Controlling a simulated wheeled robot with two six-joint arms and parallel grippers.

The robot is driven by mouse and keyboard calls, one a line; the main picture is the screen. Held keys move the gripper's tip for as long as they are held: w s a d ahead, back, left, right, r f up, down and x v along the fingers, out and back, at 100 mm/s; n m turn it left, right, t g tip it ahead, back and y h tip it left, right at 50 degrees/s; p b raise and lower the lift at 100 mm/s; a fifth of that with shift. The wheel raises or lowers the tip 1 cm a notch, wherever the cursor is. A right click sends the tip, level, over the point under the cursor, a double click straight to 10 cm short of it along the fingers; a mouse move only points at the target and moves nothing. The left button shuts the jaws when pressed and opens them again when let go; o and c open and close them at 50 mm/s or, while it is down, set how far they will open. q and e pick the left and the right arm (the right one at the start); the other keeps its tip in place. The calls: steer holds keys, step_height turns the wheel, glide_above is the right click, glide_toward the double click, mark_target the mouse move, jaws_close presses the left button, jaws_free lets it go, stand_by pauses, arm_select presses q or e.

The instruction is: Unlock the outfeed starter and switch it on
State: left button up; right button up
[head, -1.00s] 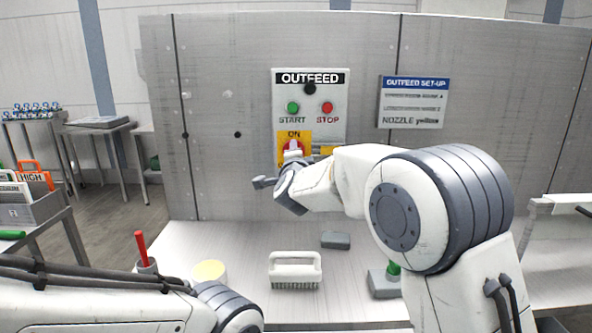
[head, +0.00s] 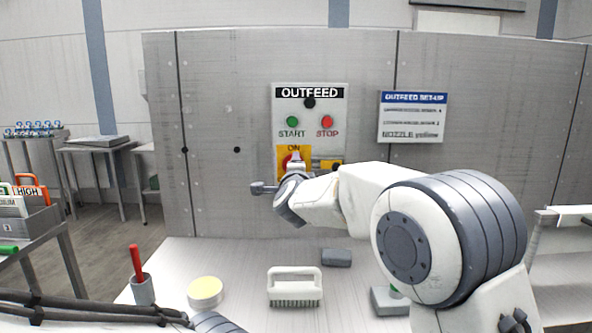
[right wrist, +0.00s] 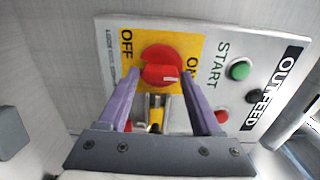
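The OUTFEED starter panel (head: 335,120) is on the grey wall, with green START and red STOP buttons. Its red rotary switch (right wrist: 162,62) sits on a yellow plate (right wrist: 185,45) marked OFF and ON. The switch's white mark lies toward the ON side. A yellow-and-metal lock-like piece (right wrist: 155,115) shows beside the switch, partly hidden by my gripper. My right gripper (right wrist: 165,90) is open, its purple fingers apart near the switch with the lock-like piece between them; I cannot tell whether they touch anything. My left gripper is out of view; only arm links show at lower left.
A white brush (head: 295,283), a grey block (head: 337,257), a yellow-topped tub (head: 205,290) and a cup (head: 143,290) with a red-handled tool stand on the bench below. An OUTFEED SET-UP sign (head: 412,117) is right of the panel. The wall before the bench limits reach.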

steer(key=shift+o, duration=0.3)
steer(key=s+b, duration=0.1)
steer(key=s, duration=0.9)
steer(key=shift+s+b, duration=0.25)
steer(key=shift+b, duration=0.05)
